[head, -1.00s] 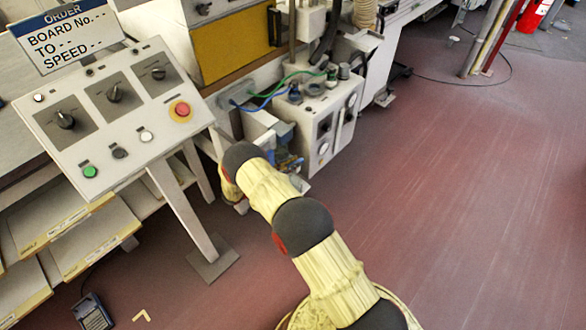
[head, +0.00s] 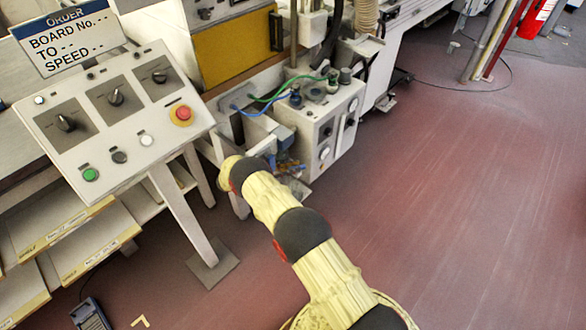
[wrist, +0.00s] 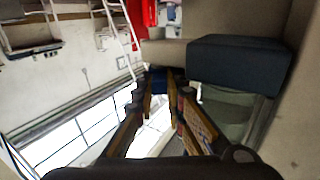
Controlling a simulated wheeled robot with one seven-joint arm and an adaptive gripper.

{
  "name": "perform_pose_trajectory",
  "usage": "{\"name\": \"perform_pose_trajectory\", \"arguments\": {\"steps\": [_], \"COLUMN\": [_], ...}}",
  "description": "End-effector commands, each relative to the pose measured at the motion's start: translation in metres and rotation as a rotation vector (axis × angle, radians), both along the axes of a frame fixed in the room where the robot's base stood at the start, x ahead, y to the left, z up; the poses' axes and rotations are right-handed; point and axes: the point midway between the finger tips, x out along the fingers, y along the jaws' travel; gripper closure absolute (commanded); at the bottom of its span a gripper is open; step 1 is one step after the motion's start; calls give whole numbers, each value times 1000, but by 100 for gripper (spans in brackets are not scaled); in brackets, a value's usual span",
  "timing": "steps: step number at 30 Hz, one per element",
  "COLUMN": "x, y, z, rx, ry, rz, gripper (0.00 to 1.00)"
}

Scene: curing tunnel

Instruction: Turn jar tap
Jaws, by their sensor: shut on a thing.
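In the wrist view my gripper (wrist: 163,88) has its two fingers closed in on a small dark blue piece (wrist: 168,73), which looks like the handle of the tap. In the head view a small blue part, likely the tap (head: 272,162), shows low beside the white machine box, just past the end of my arm. My gripper itself is hidden there by my arm. A pale greenish surface that may be the jar (wrist: 230,108) lies right of the fingers in the wrist view. How far the tap is turned cannot be told.
A dark block (wrist: 240,65) sits close at the right in the wrist view. The white box with knobs (head: 325,125) and hoses stands beside the tap. The control panel (head: 115,115) on its leg stands left of my arm. The red floor (head: 470,200) at right is clear.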

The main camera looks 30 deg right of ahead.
Motion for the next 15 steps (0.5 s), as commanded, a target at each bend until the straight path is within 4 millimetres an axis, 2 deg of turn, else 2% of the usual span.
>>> {"name": "perform_pose_trajectory", "arguments": {"steps": [1, 2, 3, 11, 15], "x": [0, 0, 0, 0, 0], "y": [0, 0, 0, 0, 0], "z": [0, 0, 0, 0, 0], "rx": [-1, -1, -1, 0, 0], "ry": [0, 0, 0, 0, 0], "rz": [1, 1, 1, 1, 1], "gripper": [100, 88, 85, 71, 70]}}
